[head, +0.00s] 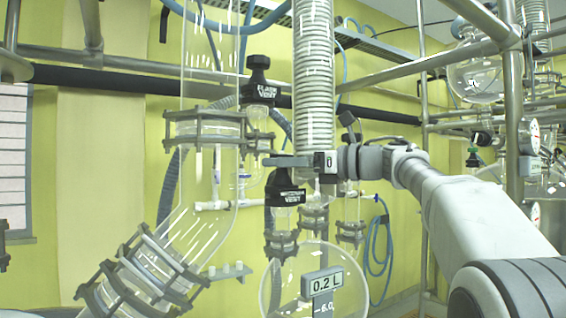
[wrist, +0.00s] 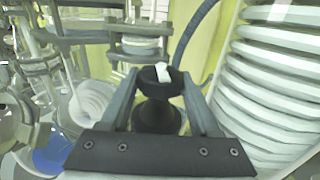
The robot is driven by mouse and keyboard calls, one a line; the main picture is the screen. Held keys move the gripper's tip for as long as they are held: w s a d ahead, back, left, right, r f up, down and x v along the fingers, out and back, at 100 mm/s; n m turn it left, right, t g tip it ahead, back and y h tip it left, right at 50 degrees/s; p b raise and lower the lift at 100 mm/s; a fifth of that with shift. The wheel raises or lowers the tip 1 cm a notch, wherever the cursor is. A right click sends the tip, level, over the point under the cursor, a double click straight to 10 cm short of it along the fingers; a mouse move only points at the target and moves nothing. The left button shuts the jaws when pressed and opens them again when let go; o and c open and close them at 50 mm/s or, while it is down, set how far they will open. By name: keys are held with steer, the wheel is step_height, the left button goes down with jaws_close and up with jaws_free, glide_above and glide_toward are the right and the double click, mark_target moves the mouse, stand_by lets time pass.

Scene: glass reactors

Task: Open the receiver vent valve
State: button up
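The receiver vent valve (head: 284,190) is a black cap with white lettering on a glass neck, left of the white coiled column in the head view. Its black round knob (wrist: 160,82) with a white mark on top shows in the wrist view. My gripper (head: 268,161) reaches in from the right, level with or just above the knob's top. In the wrist view my gripper (wrist: 160,76) has its two fingers apart, one on each side of the knob. I cannot tell whether they touch it.
A similar black flask vent (head: 260,85) stands above and behind. The ribbed glass column (head: 314,80) is close beside my gripper. A round receiver flask (head: 335,295) labelled 0.2 L hangs below. Clamped glass pipe (head: 150,265) and metal frame bars surround the area.

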steer(key=o, duration=0.4)
steer(key=shift+f+b, duration=0.1)
steer(key=shift+b, duration=0.3)
steer(key=shift+a+f+m+t+h+b, duration=0.1)
steer(key=shift+m+t+h+b, duration=0.25)
steer(key=shift+m+t, duration=0.25)
steer(key=m+t+h+b, duration=0.2)
steer(key=t, duration=0.1)
steer(key=shift+s+m+t+h, duration=0.1)
steer(key=shift+m+t+h, duration=1.05)
steer(key=shift+m+t, duration=0.05)
steer(key=shift+r+m+t+h+p, duration=0.3)
steer(key=shift+m+t+h+p, duration=0.2)
steer(key=shift+m+t+h, duration=0.5)
steer(key=m+h+p, duration=0.1)
steer(key=p, duration=0.1)
steer(key=t+h+p, duration=0.1)
steer(key=h+p, duration=0.1)
steer(key=p, duration=0.1)
steer(key=shift+r+m, duration=0.15)
steer(key=shift+m, duration=0.25)
steer(key=shift+h+p, duration=0.4)
steer(key=shift+p, duration=0.15)
